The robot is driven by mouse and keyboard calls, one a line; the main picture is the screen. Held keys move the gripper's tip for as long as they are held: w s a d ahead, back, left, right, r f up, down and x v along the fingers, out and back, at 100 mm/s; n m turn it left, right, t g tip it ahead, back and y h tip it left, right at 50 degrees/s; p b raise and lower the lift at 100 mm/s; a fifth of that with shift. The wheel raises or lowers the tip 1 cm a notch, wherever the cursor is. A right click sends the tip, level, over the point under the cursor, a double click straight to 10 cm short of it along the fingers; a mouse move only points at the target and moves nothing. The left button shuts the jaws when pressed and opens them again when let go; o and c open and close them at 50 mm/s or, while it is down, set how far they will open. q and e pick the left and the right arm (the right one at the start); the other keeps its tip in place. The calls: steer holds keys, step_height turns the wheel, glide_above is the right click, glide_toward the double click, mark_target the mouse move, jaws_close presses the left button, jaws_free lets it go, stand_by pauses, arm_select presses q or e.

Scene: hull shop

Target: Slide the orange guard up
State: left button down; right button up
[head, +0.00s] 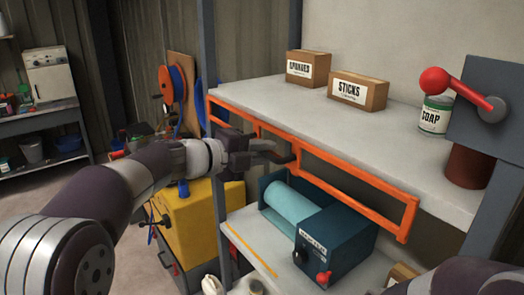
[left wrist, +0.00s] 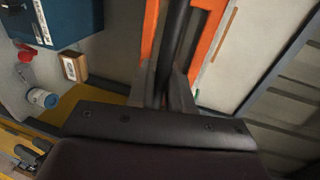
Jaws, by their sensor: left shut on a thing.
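The orange guard (head: 352,198) is a long open frame along the front of the grey upper shelf. Its right part hangs below the shelf edge, in front of the space over a teal machine. My left gripper (head: 283,153) reaches in from the left and is shut at the middle of the guard. In the left wrist view, the fingers (left wrist: 163,88) close on a dark bar that runs between orange strips of the guard (left wrist: 206,38). The fingers hide part of the bar. My right gripper is out of view; only a dark part of my right arm shows at bottom right.
Boxes of sponges (head: 308,67) and sticks (head: 357,91) and a soap can (head: 435,115) stand on the upper shelf (head: 290,103). A red-knobbed lever (head: 434,81) is at right. The teal machine (head: 335,243) sits below, a yellow cabinet (head: 190,225) at left.

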arm_select(q)
step_height(320, 180, up, 9)
steer(key=p, duration=0.6)
steer(key=shift+p, duration=0.3)
steer(key=c, duration=1.2)
jaws_free()
steer(key=shift+s+d, duration=0.15)
steer(key=shift+s, duration=0.05)
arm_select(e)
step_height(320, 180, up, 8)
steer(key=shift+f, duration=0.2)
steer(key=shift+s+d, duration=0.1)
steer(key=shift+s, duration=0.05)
arm_select(q)
steer(key=shift+s+a+f+b, duration=0.1)
steer(key=shift+s+a+b, duration=0.05)
steer(key=shift+a+b, duration=0.2)
steer(key=b+v, duration=0.4)
steer(key=v, duration=0.8)
steer(key=shift+d+b, duration=0.1)
steer(key=shift+b, duration=0.25)
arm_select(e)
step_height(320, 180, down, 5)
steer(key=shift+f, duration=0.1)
